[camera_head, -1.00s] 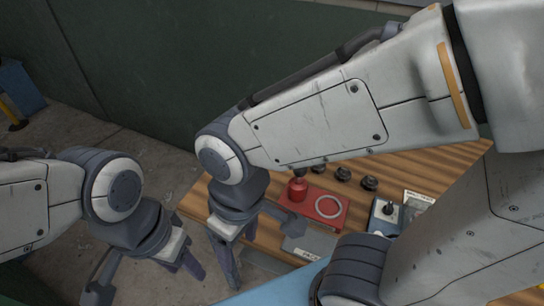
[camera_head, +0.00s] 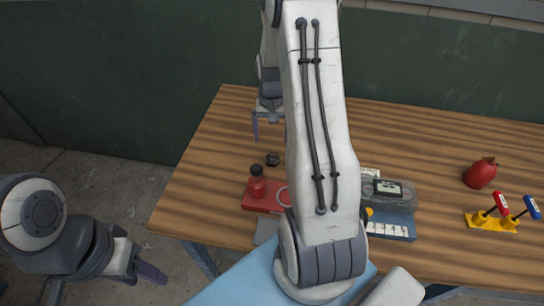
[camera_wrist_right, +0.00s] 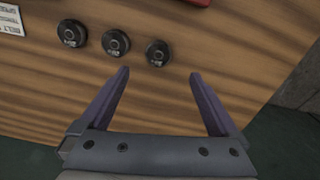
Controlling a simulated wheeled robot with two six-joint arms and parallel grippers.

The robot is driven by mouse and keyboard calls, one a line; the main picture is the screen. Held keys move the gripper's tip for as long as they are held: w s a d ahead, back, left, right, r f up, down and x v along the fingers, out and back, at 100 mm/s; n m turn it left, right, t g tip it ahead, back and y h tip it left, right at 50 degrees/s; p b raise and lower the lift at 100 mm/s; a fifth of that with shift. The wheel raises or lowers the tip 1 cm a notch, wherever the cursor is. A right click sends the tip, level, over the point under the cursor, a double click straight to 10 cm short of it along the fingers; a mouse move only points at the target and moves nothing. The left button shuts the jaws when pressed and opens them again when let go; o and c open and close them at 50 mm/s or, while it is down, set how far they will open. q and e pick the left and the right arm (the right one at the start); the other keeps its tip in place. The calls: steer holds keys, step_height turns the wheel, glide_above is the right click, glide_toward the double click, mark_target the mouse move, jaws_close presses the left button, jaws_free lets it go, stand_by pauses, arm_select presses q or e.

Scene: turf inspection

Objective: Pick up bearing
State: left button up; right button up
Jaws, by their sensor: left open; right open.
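Three small black round bearings lie in a row on the wooden table in the right wrist view: a left one (camera_wrist_right: 72,33), a middle one (camera_wrist_right: 116,43) and a right one (camera_wrist_right: 157,52). One black bearing (camera_head: 272,159) shows in the head view; my right arm likely hides the others. My right gripper (camera_wrist_right: 160,74) is open and empty, its fingertips pointing toward the bearings, the right one nearest the gap. In the head view my right gripper (camera_head: 268,128) is above the table's far left part. My left gripper (camera_head: 105,288) is open and empty, left of the table.
A grey device (camera_head: 390,192), a red round object (camera_head: 481,173) and a yellow holder (camera_head: 492,222) with tools are farther right. The table's far left is clear.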

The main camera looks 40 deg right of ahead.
glide_above(272, 158)
step_height(272, 158, down, 4)
steer(key=shift+a+f+p, duration=0.1)
steer(key=shift+f+p, duration=0.1)
steer(key=shift+p, duration=0.1)
step_height(272, 158, down, 5)
steer(key=shift+s+r+p, duration=0.1)
steer(key=shift+r+p, duration=0.05)
steer(key=shift+p, duration=0.8)
steer(key=shift+f, duration=0.35)
steer(key=shift+c, duration=0.4)
jaws_close()
